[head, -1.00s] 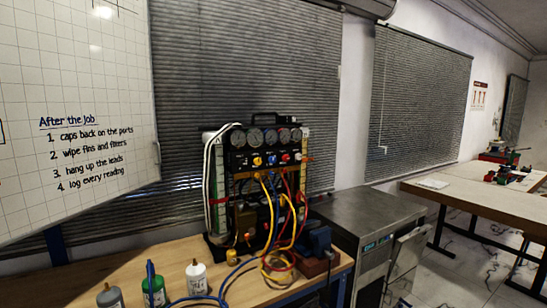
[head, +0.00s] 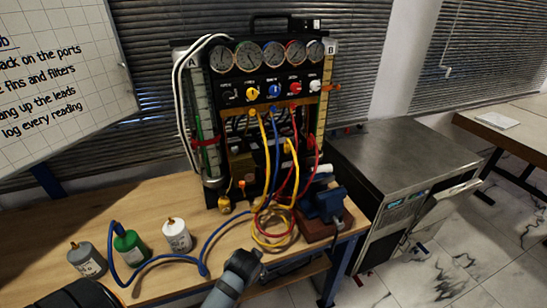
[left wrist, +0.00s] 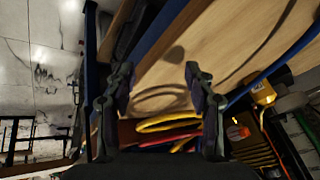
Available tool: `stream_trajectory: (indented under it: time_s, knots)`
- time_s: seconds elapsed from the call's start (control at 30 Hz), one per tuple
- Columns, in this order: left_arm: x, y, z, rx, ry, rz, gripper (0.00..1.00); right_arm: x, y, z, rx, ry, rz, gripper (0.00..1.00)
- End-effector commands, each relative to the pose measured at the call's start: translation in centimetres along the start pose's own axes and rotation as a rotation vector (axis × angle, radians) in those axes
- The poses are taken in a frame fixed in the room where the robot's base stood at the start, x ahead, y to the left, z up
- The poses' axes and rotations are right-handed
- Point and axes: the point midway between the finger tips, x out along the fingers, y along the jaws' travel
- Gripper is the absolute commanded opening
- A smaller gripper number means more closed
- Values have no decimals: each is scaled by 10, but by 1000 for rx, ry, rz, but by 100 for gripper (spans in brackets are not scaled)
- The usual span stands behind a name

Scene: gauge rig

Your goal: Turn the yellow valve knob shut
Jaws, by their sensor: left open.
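The yellow valve knob (head: 252,93) is on the black front panel of the gauge rig (head: 240,74), leftmost in a row with a blue, a red and a white knob. How far it is turned is too small to tell. It does not show in the left wrist view. My left gripper (left wrist: 158,80) is open and empty above the bench's front part, with the coiled yellow hose (left wrist: 168,123) beyond its fingers. In the head view its grey wrist comes up from the bottom, below and apart from the knob; the fingers are hard to make out. My right gripper is out of view.
Yellow, red and blue hoses (head: 262,238) hang from the rig onto the bench. A blue vise-like block (head: 325,202) stands to their right. Grey, green and white bottles (head: 177,236) stand on the left of the bench. A steel cabinet (head: 400,150) is to the right.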

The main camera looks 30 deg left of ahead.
Motion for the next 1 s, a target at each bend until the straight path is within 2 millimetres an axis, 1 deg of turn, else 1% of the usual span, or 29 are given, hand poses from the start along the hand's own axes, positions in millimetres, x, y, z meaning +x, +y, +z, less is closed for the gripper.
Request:
stream_trajectory:
  time_s: [0.03, 0.07, 0.1, 0.13, 0.17, 0.2, 0.27, 0.3, 0.33, 0.37, 0.4, 0.47, 0.5, 0.57, 0.6, 0.7, 0.77, 0.83, 0.93, 1.0]
  knots:
    - [-2, -8, -22, 0, 38, -37, 54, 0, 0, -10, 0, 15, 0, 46]
    - [-4, -14, -34, 1, 60, -62, 54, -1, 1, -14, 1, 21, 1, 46]
    - [-7, -22, -52, 3, 92, -96, 54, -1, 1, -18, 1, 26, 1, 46]
    - [-9, -28, -65, 5, 115, -124, 54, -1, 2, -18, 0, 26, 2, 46]
    - [-13, -35, -79, 7, 139, -153, 54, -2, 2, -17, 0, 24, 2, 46]
    - [-19, -44, -99, 9, 174, -194, 54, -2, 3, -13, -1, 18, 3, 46]
    - [-31, -59, -131, 11, 228, -263, 54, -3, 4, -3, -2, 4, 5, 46]
    - [-42, -70, -155, 12, 267, -312, 54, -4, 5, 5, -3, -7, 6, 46]
    - [-52, -79, -172, 14, 296, -354, 54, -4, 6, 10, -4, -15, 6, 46]
    - [-63, -87, -191, 14, 326, -396, 54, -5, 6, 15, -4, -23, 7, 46]
    - [-81, -100, -217, 14, 368, -457, 54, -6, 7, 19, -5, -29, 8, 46]
    - [-113, -119, -255, 13, 430, -557, 54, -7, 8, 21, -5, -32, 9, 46]
    - [-138, -132, -280, 12, 469, -627, 54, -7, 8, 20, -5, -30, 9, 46]
    - [-176, -148, -311, 11, 519, -725, 54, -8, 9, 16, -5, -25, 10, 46]
    - [-198, -157, -327, 9, 544, -780, 54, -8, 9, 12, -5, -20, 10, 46]
    - [-237, -170, -349, 8, 579, -874, 54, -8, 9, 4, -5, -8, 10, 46]
    - [-248, -174, -355, 8, 588, -902, 54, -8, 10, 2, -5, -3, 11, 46]
    - [-253, -175, -357, 9, 591, -915, 54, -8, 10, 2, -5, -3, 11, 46]
    - [-253, -177, -358, 10, 590, -917, 54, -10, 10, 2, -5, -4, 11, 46]
    - [-251, -182, -362, 12, 590, -919, 54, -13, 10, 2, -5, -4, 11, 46]
